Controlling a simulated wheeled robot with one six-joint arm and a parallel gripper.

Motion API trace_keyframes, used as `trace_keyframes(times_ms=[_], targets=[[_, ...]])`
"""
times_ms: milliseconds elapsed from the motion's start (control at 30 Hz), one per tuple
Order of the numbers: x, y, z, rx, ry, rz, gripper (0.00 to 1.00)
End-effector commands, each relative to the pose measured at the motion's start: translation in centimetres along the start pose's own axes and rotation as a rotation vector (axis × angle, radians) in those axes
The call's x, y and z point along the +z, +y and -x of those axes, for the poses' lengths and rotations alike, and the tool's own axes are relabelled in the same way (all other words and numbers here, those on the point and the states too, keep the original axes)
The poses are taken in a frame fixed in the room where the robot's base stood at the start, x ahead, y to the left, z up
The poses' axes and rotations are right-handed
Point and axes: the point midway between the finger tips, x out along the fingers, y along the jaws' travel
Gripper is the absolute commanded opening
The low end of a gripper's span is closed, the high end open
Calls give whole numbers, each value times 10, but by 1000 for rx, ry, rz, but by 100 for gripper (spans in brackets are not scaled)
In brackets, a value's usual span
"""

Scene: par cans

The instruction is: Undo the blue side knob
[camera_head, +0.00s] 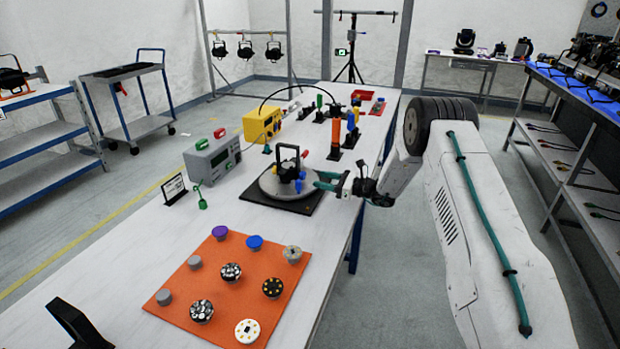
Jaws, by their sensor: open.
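A small black par can (286,170) with an upright yoke stands on a round grey turntable (270,190) over a black square base. The blue side knob (299,185) shows on its right side, facing my gripper. My gripper (318,181) has teal fingers and reaches in from the right, over the turntable's right edge. Its fingers are apart, with their tips close to the blue knob. At this size I cannot tell whether they touch it or stand around it. The can's far side is hidden.
An orange mat (215,322) with several round pieces lies in front. A grey instrument box (213,157) and a yellow one (262,121) stand to the left and behind. Upright coloured tools (335,130) stand behind the turntable.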

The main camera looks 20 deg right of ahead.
Motion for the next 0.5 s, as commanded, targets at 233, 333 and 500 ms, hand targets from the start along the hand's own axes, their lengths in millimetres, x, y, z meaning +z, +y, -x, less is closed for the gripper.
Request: trace_keyframes(times_ms=[233, 333, 500], targets=[[0, 1, -41, 2, 1, 2, 50], [0, 0, -50, 2, 1, 1, 50], [0, 0, -56, 2, 1, 1, 50]])
